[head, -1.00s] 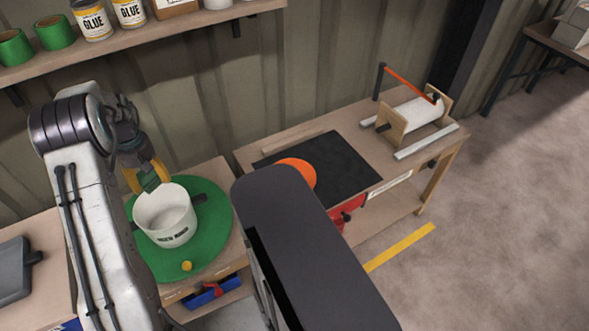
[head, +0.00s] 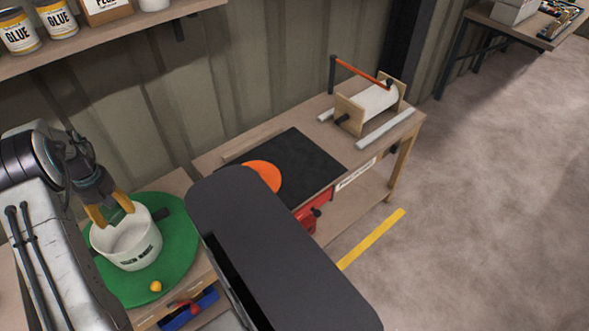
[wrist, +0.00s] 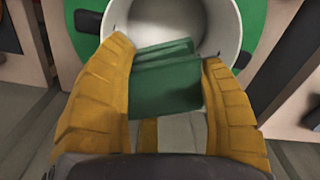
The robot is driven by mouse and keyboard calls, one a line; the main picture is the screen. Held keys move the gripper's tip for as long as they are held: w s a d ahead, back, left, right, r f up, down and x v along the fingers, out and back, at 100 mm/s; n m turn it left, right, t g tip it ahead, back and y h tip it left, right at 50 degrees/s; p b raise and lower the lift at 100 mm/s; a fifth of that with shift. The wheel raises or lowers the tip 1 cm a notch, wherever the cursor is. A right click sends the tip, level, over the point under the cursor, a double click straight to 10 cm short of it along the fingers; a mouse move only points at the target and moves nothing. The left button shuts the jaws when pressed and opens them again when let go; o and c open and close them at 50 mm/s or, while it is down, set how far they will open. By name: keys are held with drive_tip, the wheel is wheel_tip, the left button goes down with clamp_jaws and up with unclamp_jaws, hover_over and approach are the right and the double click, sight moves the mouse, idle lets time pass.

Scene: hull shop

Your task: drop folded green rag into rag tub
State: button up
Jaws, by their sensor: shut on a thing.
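The rag tub (head: 133,245) is a white round tub with dark lettering, standing upright on a green round mat (head: 184,250) at the lower left of the head view. My gripper (head: 117,212) has yellow fingers and is at the tub's far rim. It is shut on the folded green rag (wrist: 166,80), which sits between both fingers in the wrist view. In that view the tub (wrist: 222,22) opens just beyond the rag, and the rag's far edge overlaps the opening. In the head view the rag (head: 118,217) is mostly hidden by the fingers; its exact height cannot be told.
A small yellow ball (head: 156,286) lies on the mat near its front edge. To the right, a bench has a black mat (head: 300,165), an orange disc (head: 265,175) and a white roll on a stand (head: 372,102). A shelf with glue cans (head: 57,18) hangs above.

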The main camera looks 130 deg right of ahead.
drive_tip(key=o, duration=1.2)
wheel_tip(320, 180, up, 12)
drive_tip(key=shift+r, duration=0.1)
idle(0.8)
